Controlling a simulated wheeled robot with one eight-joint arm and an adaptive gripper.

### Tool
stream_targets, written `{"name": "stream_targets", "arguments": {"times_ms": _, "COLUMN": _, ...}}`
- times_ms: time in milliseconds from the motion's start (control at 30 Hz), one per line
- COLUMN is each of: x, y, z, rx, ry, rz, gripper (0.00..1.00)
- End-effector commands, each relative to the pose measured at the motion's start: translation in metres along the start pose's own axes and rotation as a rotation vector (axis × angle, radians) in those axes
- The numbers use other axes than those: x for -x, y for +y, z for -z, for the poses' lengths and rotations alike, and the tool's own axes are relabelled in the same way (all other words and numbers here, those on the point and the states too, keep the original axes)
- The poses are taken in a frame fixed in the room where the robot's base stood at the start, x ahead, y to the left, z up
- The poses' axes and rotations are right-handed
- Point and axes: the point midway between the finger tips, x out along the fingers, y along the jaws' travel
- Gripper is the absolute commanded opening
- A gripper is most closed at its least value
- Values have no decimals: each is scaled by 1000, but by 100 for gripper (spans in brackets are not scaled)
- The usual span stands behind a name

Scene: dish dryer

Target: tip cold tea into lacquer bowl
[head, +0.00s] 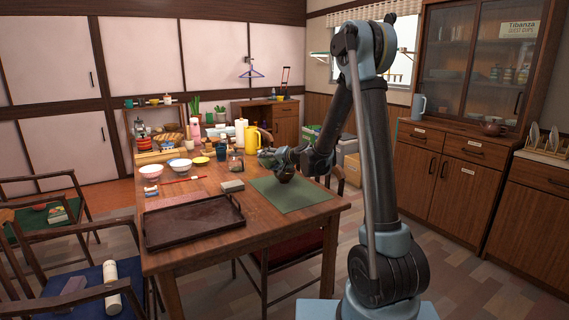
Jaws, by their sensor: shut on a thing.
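A dark brown, rounded bowl (286,174), which looks like the lacquer bowl, stands on the green mat (300,195) at the right part of the wooden table. My gripper (267,157) is just above and to the left of the bowl, reaching in from the right. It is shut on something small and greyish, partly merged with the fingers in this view. Its shape is too small to make out, and no tea can be seen. The bowl's inside is mostly hidden by my gripper and wrist.
A dark tray (193,222) lies at the table's front. A small grey block (232,186) sits left of the mat. Bowls (151,172), a dark blue cup (221,152), a glass jar (236,164) and a yellow jug (251,140) crowd the back. Chairs stand around the table.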

Motion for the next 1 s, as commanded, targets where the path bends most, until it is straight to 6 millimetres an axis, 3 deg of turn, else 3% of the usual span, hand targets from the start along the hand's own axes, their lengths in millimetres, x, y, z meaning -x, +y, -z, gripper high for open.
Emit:
{"name": "stream_targets", "arguments": {"times_ms": 233, "x": 2, "y": -6, "z": 1, "rx": 171, "ry": 26, "rz": -70, "gripper": 25}}
{"name": "stream_targets", "arguments": {"times_ms": 1000, "x": -11, "y": -2, "z": -28, "rx": 524, "ry": 82, "rz": -216, "gripper": 25}}
